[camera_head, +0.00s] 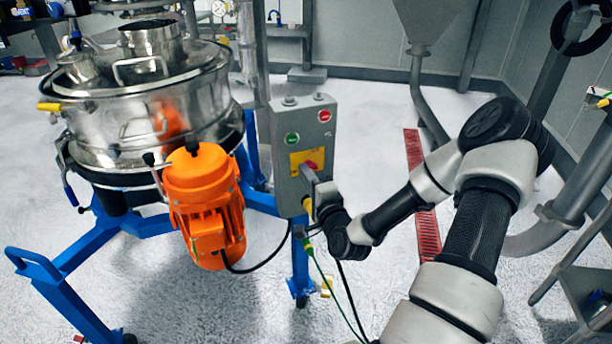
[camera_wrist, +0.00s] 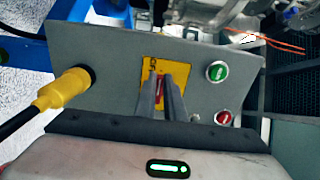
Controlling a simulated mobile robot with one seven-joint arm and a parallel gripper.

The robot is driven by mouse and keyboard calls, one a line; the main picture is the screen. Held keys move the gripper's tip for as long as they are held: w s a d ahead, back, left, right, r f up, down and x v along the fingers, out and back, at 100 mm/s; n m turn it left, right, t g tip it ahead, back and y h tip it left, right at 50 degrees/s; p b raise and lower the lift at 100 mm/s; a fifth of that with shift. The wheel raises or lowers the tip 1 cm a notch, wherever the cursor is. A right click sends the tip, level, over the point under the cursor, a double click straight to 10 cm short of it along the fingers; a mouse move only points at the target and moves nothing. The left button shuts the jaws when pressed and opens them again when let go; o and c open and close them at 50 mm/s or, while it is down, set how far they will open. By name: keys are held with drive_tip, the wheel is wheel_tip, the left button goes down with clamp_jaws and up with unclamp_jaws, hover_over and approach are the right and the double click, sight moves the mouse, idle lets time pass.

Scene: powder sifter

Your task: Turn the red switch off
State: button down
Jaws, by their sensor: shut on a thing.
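The red switch (camera_head: 316,154) sits on a yellow plate (camera_head: 297,160) on the front of a grey control box (camera_head: 322,135). In the wrist view, the red switch (camera_wrist: 160,88) shows as a narrow strip between my two fingers, in front of the yellow plate (camera_wrist: 176,68). My gripper (camera_head: 308,175) reaches the box from the lower right and is shut on the switch. Its fingertips (camera_wrist: 161,82) lie on either side of the switch handle. The fingers hide much of the switch, so its exact angle is hard to tell.
A green button (camera_head: 292,139) and a red button (camera_head: 324,116) are on the same box face. A yellow cable plug (camera_wrist: 62,90) sticks out of the box. The orange motor (camera_head: 205,190) and steel sifter (camera_head: 150,110) stand to the left, on a blue frame (camera_head: 60,285).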

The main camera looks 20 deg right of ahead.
drive_tip(key=shift+d+f, duration=0.1)
drive_tip(key=c, duration=1.8)
unclamp_jaws()
drive_tip(key=shift+c, duration=0.2)
drive_tip(key=shift+s, duration=0.1)
drive_tip(key=s+p, duration=0.6)
drive_tip(key=s, duration=1.1)
drive_tip(key=shift+s+a, duration=0.2)
drive_tip(key=shift+a, duration=0.15)
